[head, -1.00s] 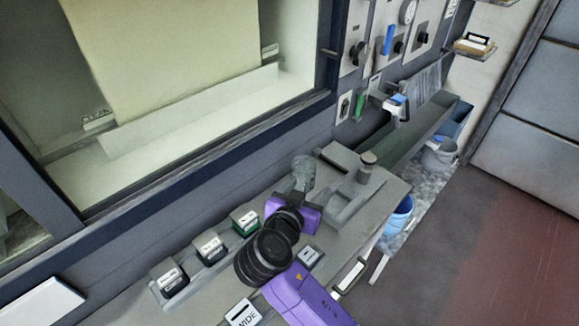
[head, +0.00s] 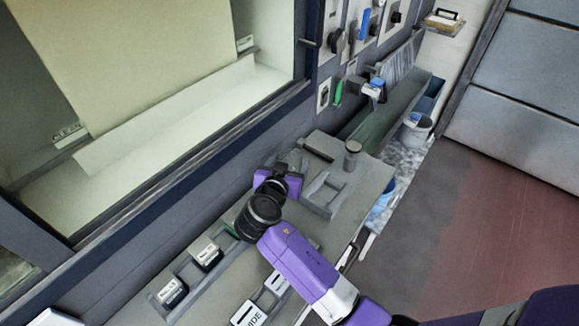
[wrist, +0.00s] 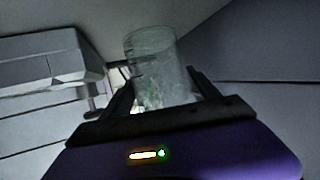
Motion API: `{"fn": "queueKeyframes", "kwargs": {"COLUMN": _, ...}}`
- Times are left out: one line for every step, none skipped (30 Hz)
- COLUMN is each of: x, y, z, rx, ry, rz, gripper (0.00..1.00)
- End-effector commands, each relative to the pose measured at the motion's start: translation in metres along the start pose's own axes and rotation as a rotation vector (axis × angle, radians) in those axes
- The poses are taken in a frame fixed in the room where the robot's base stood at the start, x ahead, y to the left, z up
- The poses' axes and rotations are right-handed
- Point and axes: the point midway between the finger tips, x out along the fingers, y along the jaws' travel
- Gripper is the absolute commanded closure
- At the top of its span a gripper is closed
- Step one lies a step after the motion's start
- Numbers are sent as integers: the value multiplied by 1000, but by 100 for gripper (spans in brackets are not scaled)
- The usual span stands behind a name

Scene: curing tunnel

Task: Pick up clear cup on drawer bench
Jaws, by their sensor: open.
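The clear cup (wrist: 152,58) stands upright in the wrist view, ahead of and partly between the two dark fingers. My gripper (wrist: 162,88) is open, one finger on each side of the cup's lower part; I cannot tell whether either touches it. In the head view my gripper (head: 289,164) is at the back of the grey drawer bench (head: 218,290), near the wall. The cup is hard to tell apart from the gripper there. The cup's base is hidden by the gripper body in the wrist view.
Black-and-white labelled blocks (head: 207,254) sit in a rack left of my arm. A grey holder (head: 324,193) and a small round-topped post (head: 352,155) stand close to the right of the gripper. A blue bucket (head: 382,208) is beyond the bench's right edge.

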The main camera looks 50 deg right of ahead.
Motion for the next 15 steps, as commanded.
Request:
{"fn": "queueKeyframes", "kwargs": {"x": 2, "y": 0, "z": 0, "rx": 0, "ry": 0, "rz": 0, "gripper": 30}}
{"fn": "queueKeyframes", "kwargs": {"x": 2, "y": 0, "z": 0, "rx": 0, "ry": 0, "rz": 0, "gripper": 30}}
{"fn": "queueKeyframes", "kwargs": {"x": 3, "y": 0, "z": 0, "rx": 0, "ry": 0, "rz": 0, "gripper": 30}}
{"fn": "queueKeyframes", "kwargs": {"x": 3, "y": 0, "z": 0, "rx": 0, "ry": 0, "rz": 0, "gripper": 30}}
{"fn": "queueKeyframes", "kwargs": {"x": 3, "y": 0, "z": 0, "rx": 0, "ry": 0, "rz": 0, "gripper": 30}}
{"fn": "queueKeyframes", "kwargs": {"x": 2, "y": 0, "z": 0, "rx": 0, "ry": 0, "rz": 0, "gripper": 30}}
{"fn": "queueKeyframes", "kwargs": {"x": 2, "y": 0, "z": 0, "rx": 0, "ry": 0, "rz": 0, "gripper": 30}}
{"fn": "queueKeyframes", "kwargs": {"x": 2, "y": 0, "z": 0, "rx": 0, "ry": 0, "rz": 0, "gripper": 34}}
{"fn": "queueKeyframes", "kwargs": {"x": 2, "y": 0, "z": 0, "rx": 0, "ry": 0, "rz": 0, "gripper": 42}}
{"fn": "queueKeyframes", "kwargs": {"x": 2, "y": 0, "z": 0, "rx": 0, "ry": 0, "rz": 0, "gripper": 48}}
{"fn": "queueKeyframes", "kwargs": {"x": 2, "y": 0, "z": 0, "rx": 0, "ry": 0, "rz": 0, "gripper": 54}}
{"fn": "queueKeyframes", "kwargs": {"x": 2, "y": 0, "z": 0, "rx": 0, "ry": 0, "rz": 0, "gripper": 62}}
{"fn": "queueKeyframes", "kwargs": {"x": 2, "y": 0, "z": 0, "rx": 0, "ry": 0, "rz": 0, "gripper": 68}}
{"fn": "queueKeyframes", "kwargs": {"x": 2, "y": 0, "z": 0, "rx": 0, "ry": 0, "rz": 0, "gripper": 74}}
{"fn": "queueKeyframes", "kwargs": {"x": 2, "y": 0, "z": 0, "rx": 0, "ry": 0, "rz": 0, "gripper": 80}}
